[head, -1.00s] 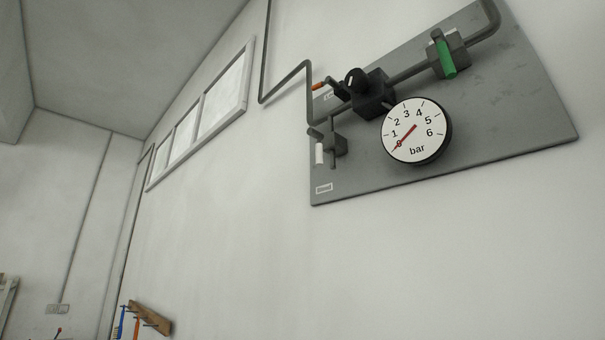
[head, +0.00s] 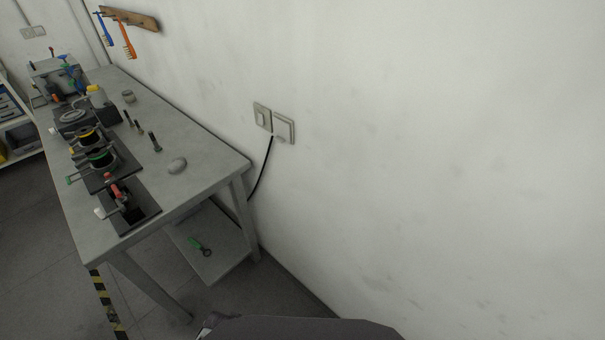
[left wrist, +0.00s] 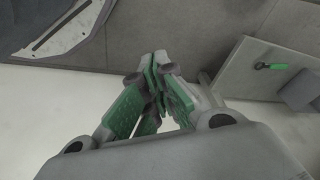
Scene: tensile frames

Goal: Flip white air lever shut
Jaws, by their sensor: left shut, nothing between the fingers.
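The white air lever shows in neither current view; the wall panel that bears it is outside the picture. My left gripper (left wrist: 157,68) is in the left wrist view, its green-padded fingers shut and empty. It points at the floor beside the bench, touching nothing that I can make out. My right gripper is not in view.
A grey workbench (head: 205,165) stands along the wall at the left, with clamps, spools and small parts on it. A green-handled tool (head: 199,247) lies on its lower shelf (head: 218,262) and also shows in the left wrist view (left wrist: 270,66). Wall sockets (head: 273,122) have a black cable.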

